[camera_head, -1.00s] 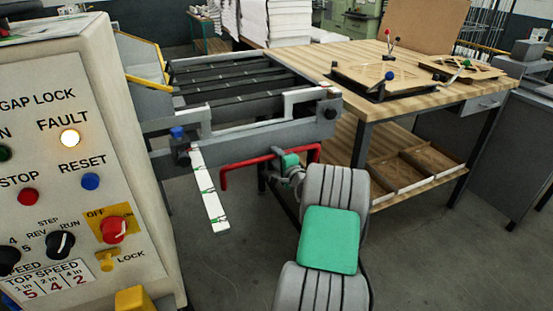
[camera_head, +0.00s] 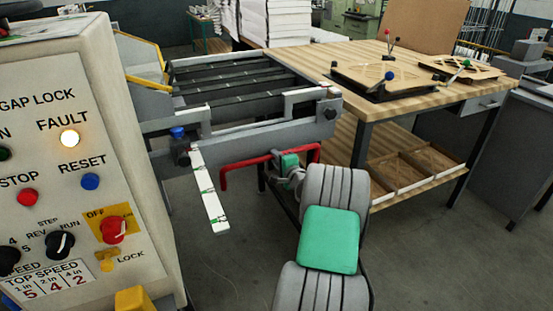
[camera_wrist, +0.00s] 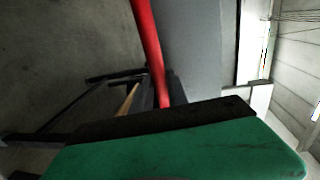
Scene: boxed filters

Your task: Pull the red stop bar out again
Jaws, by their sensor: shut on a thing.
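The red stop bar (camera_head: 245,161) is a thin U-shaped bar at the end of the conveyor, below its grey end beam. Its left end bends down and hangs free. My gripper (camera_head: 284,160) is shut on the bar near its right end; the arm hides part of this spot. In the wrist view the red bar (camera_wrist: 148,42) runs down from the top edge to the dark pad of my gripper's green finger (camera_wrist: 170,145). The other finger cannot be made out there.
The conveyor end beam (camera_head: 250,140) lies just above and behind the bar. A white ruler strip (camera_head: 210,190) hangs to the left. The control panel (camera_head: 60,170), with its fault lamp lit, stands at the left. A wooden workbench (camera_head: 440,75) stands at the right. Open floor lies below.

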